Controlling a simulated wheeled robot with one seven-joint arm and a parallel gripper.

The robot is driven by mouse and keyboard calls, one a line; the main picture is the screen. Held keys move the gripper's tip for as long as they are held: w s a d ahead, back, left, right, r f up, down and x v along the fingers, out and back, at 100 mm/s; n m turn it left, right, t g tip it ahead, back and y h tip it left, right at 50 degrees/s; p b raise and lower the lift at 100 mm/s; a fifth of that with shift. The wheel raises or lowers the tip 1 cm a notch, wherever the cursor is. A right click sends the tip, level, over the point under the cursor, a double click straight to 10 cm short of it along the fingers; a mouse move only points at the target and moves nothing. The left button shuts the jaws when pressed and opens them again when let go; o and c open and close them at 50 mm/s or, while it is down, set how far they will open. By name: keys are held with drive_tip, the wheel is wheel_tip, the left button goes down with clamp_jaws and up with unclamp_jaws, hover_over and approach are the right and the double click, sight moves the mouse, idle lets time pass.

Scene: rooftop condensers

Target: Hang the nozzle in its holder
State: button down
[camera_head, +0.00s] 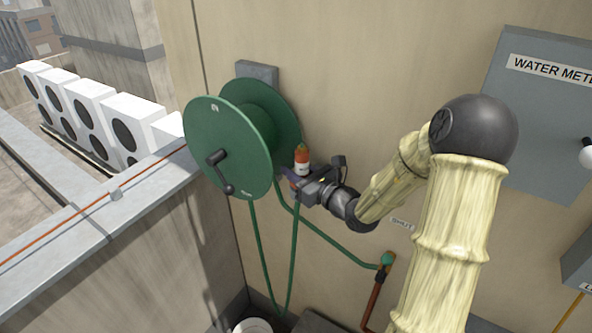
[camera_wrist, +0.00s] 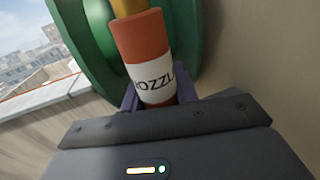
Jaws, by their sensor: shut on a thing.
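The nozzle (camera_head: 302,162) is orange-red with a white band and a yellowish tip. In the wrist view the band of the nozzle (camera_wrist: 153,75) reads in part "NOZZL". My gripper (camera_head: 297,179) is shut on it, just right of the green hose reel, with the tip pointing up. In the wrist view the fingers (camera_wrist: 157,98) show on both sides of the nozzle's lower part. A green hose (camera_head: 293,235) hangs down below the grip. A small wall label (camera_head: 401,224) shows beside my arm, too small to read surely. I cannot make out the holder; my arm covers part of the wall.
The green reel (camera_head: 228,150) with a black crank (camera_head: 220,172) is close to the gripper's left. A pipe with a green tap (camera_head: 386,260) stands low on the wall. A grey water meter box (camera_head: 545,110) is at right. A white bucket (camera_head: 252,326) sits below.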

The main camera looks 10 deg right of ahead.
drive_tip(key=shift+f+b, duration=0.3)
drive_tip(key=shift+f, duration=0.05)
drive_tip(key=c, duration=1)
unclamp_jaws()
drive_tip(key=shift+s, duration=0.1)
drive_tip(key=b+v, duration=0.8)
drive_tip(key=v, duration=0.9)
drive_tip(key=shift+s+d, duration=0.1)
